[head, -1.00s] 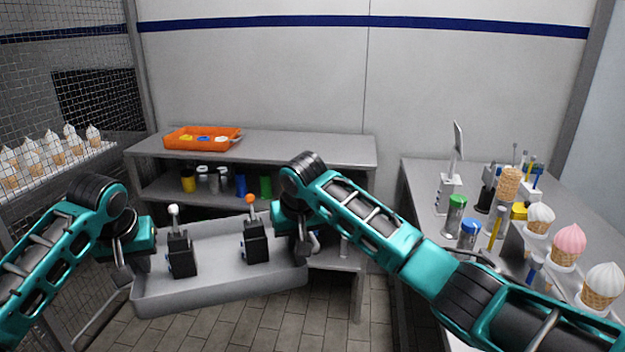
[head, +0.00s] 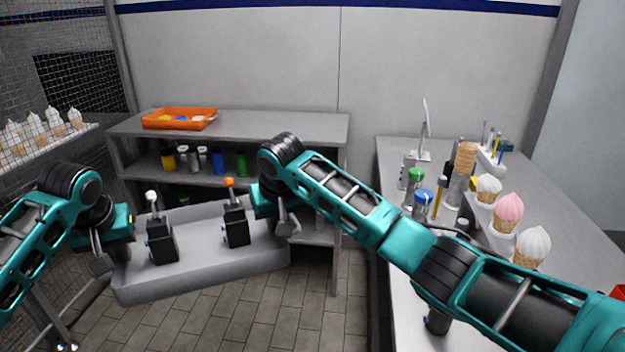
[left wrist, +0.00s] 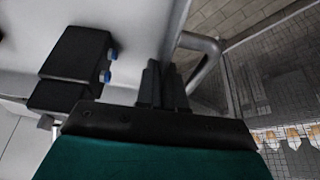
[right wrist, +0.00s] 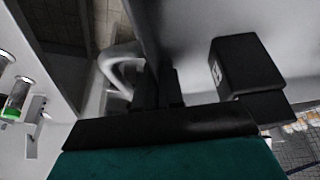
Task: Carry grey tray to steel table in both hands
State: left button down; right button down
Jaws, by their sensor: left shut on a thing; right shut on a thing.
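The handles show in the left wrist view (left wrist: 207,46) and right wrist view (right wrist: 118,57). A grey metal table (head: 290,124) stands behind the tray; another steel-topped table (head: 405,300) is at the right.
An orange tray (head: 180,119) sits on the back table's left end, with bare top to its right. Coloured jars (head: 218,163) stand on its shelf. The right table holds ice-cream cones (head: 508,212), jars (head: 415,180) and a tablet stand. A mesh fence (head: 60,70) is at the left.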

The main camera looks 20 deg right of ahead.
aim_at(560, 249)
jog(key=k+l+u, duration=0.15)
jog(key=k+l, duration=0.25)
jog(key=l, duration=0.2)
jog(key=k+l+u, duration=0.2)
jog(key=k+l, duration=0.25)
jog(key=k+l+u, duration=0.25)
jog(key=k+l, duration=0.4)
jog(key=l, duration=0.3)
jog(key=k+l+u, duration=0.2)
jog(key=k+l, duration=0.5)
jog(key=l, duration=0.1)
